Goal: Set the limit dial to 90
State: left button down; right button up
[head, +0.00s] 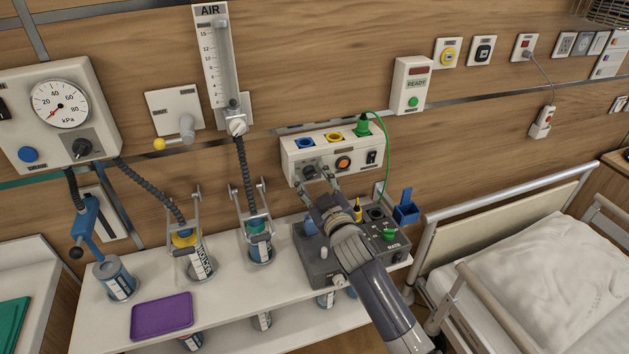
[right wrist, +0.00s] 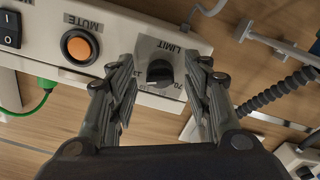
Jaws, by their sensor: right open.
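The limit dial (right wrist: 160,73) is a black knob on a grey plate marked LIMIT, upside down in the right wrist view. A 70 shows beside it; the other scale marks are partly hidden or too small to read, and I cannot tell its setting. In the head view the dial (head: 309,170) sits at the lower left of a white wall box (head: 292,158). My right gripper (right wrist: 160,66) is open, with one finger on each side of the dial and gaps between. In the head view the right gripper (head: 314,182) reaches up to the box. My left gripper is out of view.
An orange MUTE button (right wrist: 78,47) and a black switch (right wrist: 10,29) are beside the dial. A green plug (head: 362,126) with a cable is on top of the box. Below, a grey unit (head: 318,266) stands on the white shelf (head: 95,318). A bed rail (head: 510,192) is to the right.

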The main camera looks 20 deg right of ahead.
jog(key=c, duration=1.1)
jog(key=shift+o, duration=0.2)
jog(key=shift+n, duration=0.4)
jog(key=n, duration=0.4)
jog(key=shift+d, duration=0.1)
jog(key=n+p, duration=0.1)
jog(key=n, duration=0.3)
jog(key=shift+r+n, duration=0.15)
jog(key=shift+n, duration=0.15)
jog(key=n, duration=0.4)
jog(key=shift+d+r+p, duration=0.1)
jog(key=shift+p, duration=0.2)
jog(key=shift+n+p, duration=0.35)
jog(key=shift+n, duration=1.85)
